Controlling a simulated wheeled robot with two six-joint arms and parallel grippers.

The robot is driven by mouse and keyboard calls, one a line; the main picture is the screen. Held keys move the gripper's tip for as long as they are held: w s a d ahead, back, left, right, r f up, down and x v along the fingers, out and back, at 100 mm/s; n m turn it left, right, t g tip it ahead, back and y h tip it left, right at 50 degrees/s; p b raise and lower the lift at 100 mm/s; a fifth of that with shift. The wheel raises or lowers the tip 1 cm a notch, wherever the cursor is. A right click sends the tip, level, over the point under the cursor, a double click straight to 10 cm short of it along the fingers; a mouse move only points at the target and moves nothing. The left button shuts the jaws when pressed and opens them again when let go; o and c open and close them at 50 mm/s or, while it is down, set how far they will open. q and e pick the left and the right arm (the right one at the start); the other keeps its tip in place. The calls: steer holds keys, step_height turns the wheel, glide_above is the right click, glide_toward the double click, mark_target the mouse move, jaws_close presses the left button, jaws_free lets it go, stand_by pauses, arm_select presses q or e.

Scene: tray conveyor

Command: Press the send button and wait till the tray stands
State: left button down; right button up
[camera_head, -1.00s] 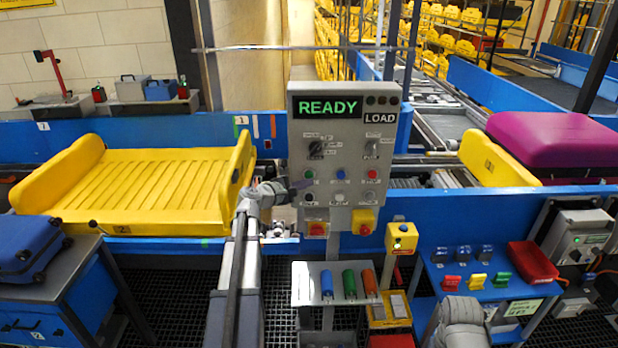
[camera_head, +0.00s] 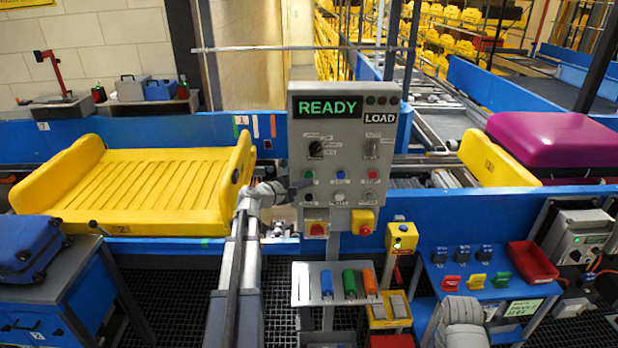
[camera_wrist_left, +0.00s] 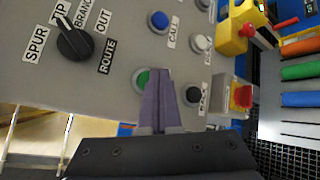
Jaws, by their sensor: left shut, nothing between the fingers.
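The grey control box (camera_head: 346,125) stands in the middle of the head view. Its display (camera_head: 327,107) reads READY, with LOAD beside it. My left gripper (camera_head: 302,184) is shut and empty, its tips at the lower left of the box. In the left wrist view, the closed dark fingers (camera_wrist_left: 158,95) lie just beside the green button (camera_wrist_left: 142,77) and partly cover it. I cannot tell whether they touch or press it, and its label is hidden. An empty yellow tray (camera_head: 165,180) marked 2 rests on the conveyor at left. My right gripper's fingers are out of view.
A blue button (camera_wrist_left: 159,20), a white button (camera_wrist_left: 199,43) and a black button (camera_wrist_left: 193,94) sit close by. A red stop button (camera_wrist_left: 242,96) is lower right. A second yellow tray (camera_head: 490,160) with a purple suitcase (camera_head: 555,140) stands at right. A blue suitcase (camera_head: 28,248) is at far left.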

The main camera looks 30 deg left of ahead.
arm_select(q)
steer(key=shift+w+a, duration=0.2)
steer(key=shift+w, duration=0.15)
steer(key=shift+w+a, duration=0.25)
steer(key=shift+w, duration=0.15)
stand_by(1.0)
steer(key=shift+s, duration=0.1)
steer(key=shift+s+d, duration=0.5)
steer(key=shift+s, duration=0.2)
